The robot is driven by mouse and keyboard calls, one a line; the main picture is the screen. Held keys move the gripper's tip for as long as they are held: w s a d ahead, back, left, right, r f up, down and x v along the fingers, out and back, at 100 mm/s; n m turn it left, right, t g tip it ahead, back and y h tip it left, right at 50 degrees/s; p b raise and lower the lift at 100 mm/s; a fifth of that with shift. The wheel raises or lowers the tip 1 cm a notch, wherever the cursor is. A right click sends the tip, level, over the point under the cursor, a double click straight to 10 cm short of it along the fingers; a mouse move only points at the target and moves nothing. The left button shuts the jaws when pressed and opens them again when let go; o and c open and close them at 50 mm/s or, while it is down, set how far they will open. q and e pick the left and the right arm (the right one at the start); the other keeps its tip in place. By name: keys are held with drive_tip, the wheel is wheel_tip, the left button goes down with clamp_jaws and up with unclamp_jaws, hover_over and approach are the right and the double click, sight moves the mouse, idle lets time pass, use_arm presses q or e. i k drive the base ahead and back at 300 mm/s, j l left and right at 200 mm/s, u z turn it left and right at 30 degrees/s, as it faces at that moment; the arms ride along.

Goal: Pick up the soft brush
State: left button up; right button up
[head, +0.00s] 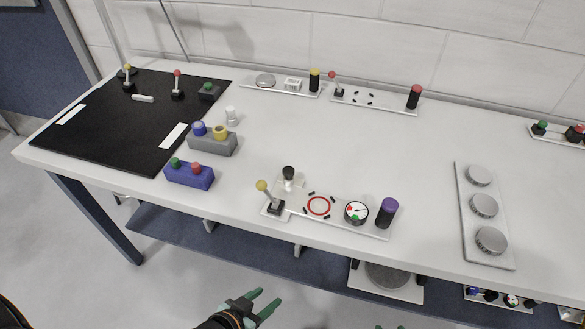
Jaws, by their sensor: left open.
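I cannot pick out a soft brush for certain in the head view. A small white piece with a dark round top (289,174) stands at the back left of the front panel, and a small white knob-like piece (232,115) stands behind the grey two-button block; I cannot tell whether either is a brush. My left gripper (266,300) is open and empty, with green fingers, low in front of the table and below its front edge. Only green tips of what seems to be my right gripper (390,327) show at the bottom edge.
The white table (340,140) holds a black mat (130,115), a blue button block (189,174), a grey button block (213,140), and a front panel with a yellow lever, dial and purple cylinder (387,212). A plate with three discs (484,205) lies right. The table's middle is clear.

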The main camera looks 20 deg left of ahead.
sight(232, 121)
drive_tip(key=j+z, duration=0.2)
drive_tip(key=j, duration=0.25)
drive_tip(key=k+j+z, duration=0.2)
drive_tip(key=j, duration=0.25)
drive_tip(key=j+z, duration=0.25)
drive_tip(key=j, duration=0.2)
drive_tip(key=k+j+z, duration=0.2)
drive_tip(key=j, duration=0.2)
drive_tip(key=j+z, duration=0.2)
drive_tip(key=j, duration=0.25)
